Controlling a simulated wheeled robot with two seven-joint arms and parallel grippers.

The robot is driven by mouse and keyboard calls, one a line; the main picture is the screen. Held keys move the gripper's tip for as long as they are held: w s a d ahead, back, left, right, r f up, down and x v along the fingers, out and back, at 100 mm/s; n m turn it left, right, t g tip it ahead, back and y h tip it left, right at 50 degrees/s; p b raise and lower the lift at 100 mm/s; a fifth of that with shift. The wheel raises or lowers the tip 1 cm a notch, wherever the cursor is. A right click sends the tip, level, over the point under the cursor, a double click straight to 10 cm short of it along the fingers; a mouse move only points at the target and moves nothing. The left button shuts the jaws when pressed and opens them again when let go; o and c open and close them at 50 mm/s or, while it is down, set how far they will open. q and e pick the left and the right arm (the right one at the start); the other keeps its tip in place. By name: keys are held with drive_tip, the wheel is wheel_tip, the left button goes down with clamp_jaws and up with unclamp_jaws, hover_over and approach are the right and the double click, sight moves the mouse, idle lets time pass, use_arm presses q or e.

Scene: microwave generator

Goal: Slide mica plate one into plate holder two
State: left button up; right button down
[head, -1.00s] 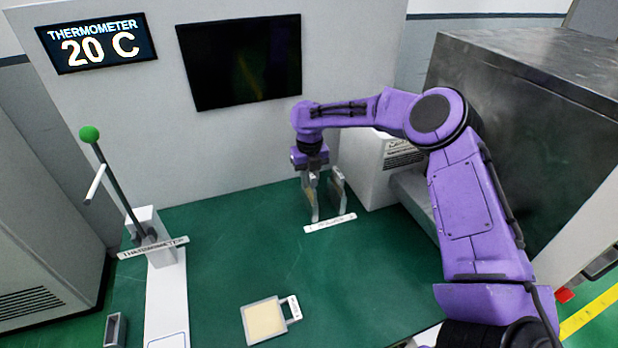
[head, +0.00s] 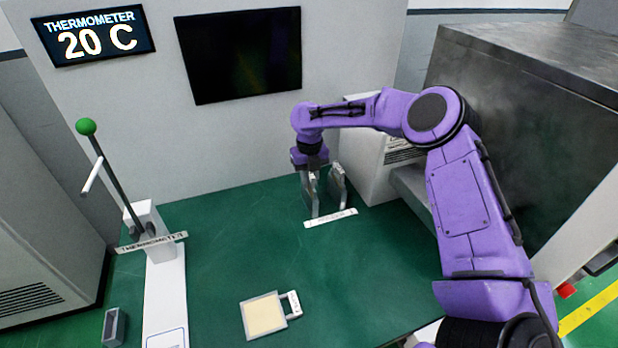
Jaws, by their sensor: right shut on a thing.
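My right gripper (head: 311,176) is at the back of the green table, pointing down and shut on a thin grey plate (head: 313,199) seen nearly edge-on. The plate is upright, at the left part of a holder with a white label (head: 331,218) in front. A second upright grey piece (head: 338,185) stands just to its right. The label's writing is too small to read, and I cannot tell how far the plate sits in the holder. A cream plate in a grey frame (head: 264,315) with a labelled handle lies flat at the front. My left gripper is not in view.
A white stand with a green-knobbed lever (head: 86,127) and a thermometer label is on the left. A white box (head: 374,165) stands right of the holder, before a large dark metal cabinet (head: 530,110). The table's middle is clear.

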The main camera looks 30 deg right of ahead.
drive_tip(key=shift+f, duration=0.35)
drive_tip(key=c, duration=1)
unclamp_jaws()
drive_tip(key=shift+o, duration=0.2)
wheel_tip(320, 180, up, 10)
drive_tip(key=shift+r+b, duration=0.25)
drive_tip(key=shift+b, duration=0.9)
